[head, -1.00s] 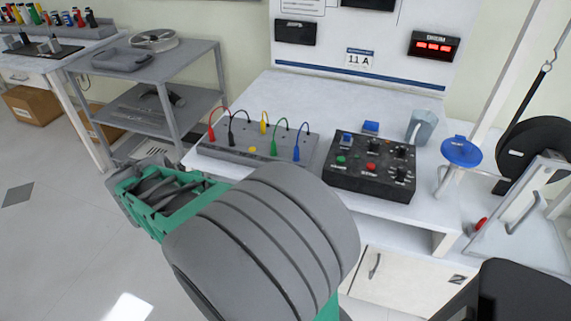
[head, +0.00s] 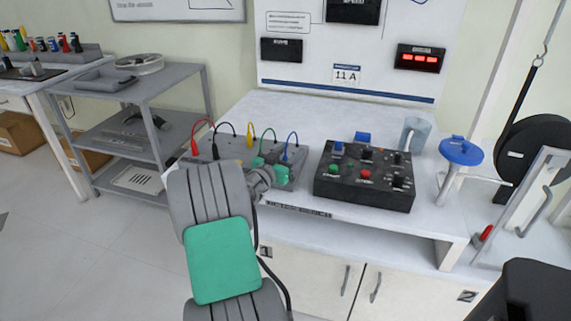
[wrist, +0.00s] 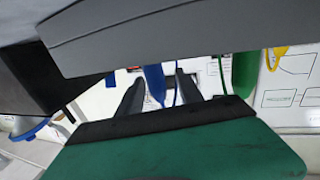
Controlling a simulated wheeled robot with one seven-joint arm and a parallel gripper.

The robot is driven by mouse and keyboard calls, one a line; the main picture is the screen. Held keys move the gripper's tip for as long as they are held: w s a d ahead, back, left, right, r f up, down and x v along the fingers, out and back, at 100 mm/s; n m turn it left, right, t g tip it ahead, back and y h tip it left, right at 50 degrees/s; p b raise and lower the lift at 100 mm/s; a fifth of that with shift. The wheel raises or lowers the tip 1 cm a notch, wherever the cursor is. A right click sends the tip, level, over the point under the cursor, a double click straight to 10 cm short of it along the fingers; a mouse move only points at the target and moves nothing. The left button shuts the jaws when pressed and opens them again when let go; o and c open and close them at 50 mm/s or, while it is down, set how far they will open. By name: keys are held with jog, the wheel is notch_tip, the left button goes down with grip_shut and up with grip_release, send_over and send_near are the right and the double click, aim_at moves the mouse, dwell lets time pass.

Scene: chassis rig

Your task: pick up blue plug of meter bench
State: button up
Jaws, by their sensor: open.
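The blue plug (head: 287,155), with its blue lead looping up, stands on the grey meter bench (head: 230,150) at its right end. In the wrist view the blue plug (wrist: 154,84) shows between my two grey fingers, with a gap to each side. My gripper (head: 278,172) is open at the front right of the bench, close to the blue plug and partly hiding it. The fingers also show in the wrist view (wrist: 158,90). The green plug (wrist: 243,72) is to the right of the fingers there, and the yellow plug (wrist: 275,55) lies farther right.
A black control box (head: 365,185) with buttons and knobs stands right of the meter bench. Red and black leads (head: 193,140) rise at the bench's left end. A grey cup (head: 415,132) and a blue-topped stand (head: 461,151) are farther right. The worktop behind is clear.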

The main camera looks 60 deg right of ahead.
jog(key=shift+c, duration=0.5)
jog(key=shift+w, duration=0.1)
grip_shut()
jog(key=shift+r, duration=0.1)
